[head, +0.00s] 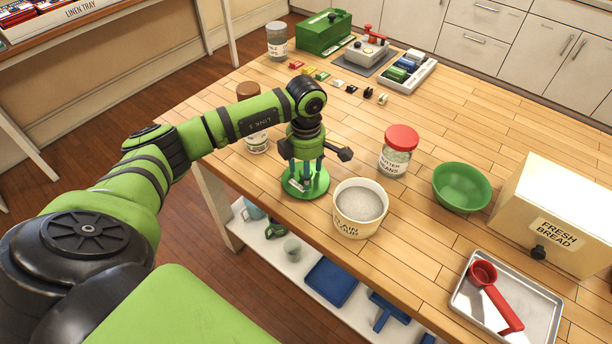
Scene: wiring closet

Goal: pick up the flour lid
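A round green lid (313,190) lies on the wooden table near its left edge. It is just left of a cream crock (352,220) whose partly visible lettering fits plain flour. The crock has no lid on it and shows a pale grey-white content. My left gripper (305,168) points down directly over the green lid, with its lower parts close to the lid's top. A dark part of it sticks out to the right, near the crock's rim. I cannot tell whether the fingers touch or grip the lid. My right gripper is not in view.
A red-capped jar (397,155), a green bowl (461,187) and a bread box (560,215) stand to the right. A metal tray (545,300) holds a red scoop (495,292). A brown-capped jar (257,138) stands behind my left forearm. The table's middle right is clear.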

